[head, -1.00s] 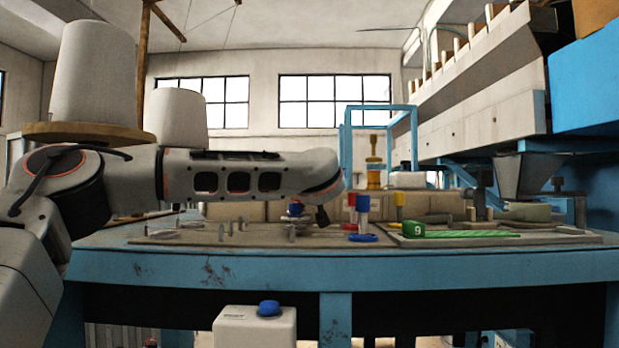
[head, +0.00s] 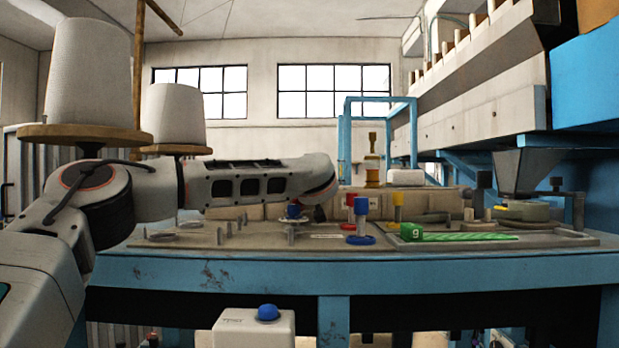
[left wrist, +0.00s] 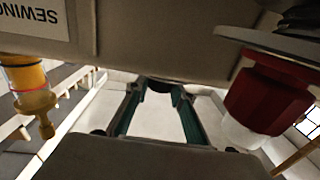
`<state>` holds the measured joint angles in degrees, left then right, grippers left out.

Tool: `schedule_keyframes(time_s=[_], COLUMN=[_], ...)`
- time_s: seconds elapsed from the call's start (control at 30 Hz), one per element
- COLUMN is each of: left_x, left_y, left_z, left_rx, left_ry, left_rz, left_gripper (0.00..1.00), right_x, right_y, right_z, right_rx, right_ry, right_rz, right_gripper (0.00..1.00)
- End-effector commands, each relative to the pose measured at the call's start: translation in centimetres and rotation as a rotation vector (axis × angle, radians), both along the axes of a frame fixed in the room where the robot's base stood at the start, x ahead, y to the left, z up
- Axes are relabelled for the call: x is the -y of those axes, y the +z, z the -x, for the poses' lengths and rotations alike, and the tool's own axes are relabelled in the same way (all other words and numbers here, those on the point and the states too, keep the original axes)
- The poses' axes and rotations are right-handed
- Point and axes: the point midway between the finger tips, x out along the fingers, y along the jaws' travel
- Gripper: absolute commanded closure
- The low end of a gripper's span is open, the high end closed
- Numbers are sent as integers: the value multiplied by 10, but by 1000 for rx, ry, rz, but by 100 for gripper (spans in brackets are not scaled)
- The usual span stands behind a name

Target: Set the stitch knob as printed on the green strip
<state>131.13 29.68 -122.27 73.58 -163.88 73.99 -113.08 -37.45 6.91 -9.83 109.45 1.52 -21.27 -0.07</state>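The green strip (head: 465,237) lies on a tray at the right of the bench in the head view. A green block (head: 411,232) at its left end bears a white mark that looks like a 9. A red knob (left wrist: 262,100) on a pale stem appears in the left wrist view. My right gripper is out of view.
A brass-coloured piece (head: 372,172) is behind. A white box with a blue button (head: 268,312) is in front of the bench. Thread cones are at left.

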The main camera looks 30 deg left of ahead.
Motion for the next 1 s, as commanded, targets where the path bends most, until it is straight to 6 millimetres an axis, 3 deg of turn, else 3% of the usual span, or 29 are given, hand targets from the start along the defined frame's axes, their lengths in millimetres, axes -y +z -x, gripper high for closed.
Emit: schedule_keyframes(time_s=[0.77,0.8,0.83,1.0], left_x=[0,-1,0,0], left_y=[1,1,1,1], left_z=[0,0,0,0], left_rx=[1,1,1,1], left_ry=[132,132,132,131], left_rz=[0,0,0,0], left_gripper=[98,66,59,59], right_x=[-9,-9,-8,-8], right_y=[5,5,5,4], right_z=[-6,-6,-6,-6], right_rx=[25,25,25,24], right_ry=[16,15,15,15], right_rz=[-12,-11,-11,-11], right_gripper=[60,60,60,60])
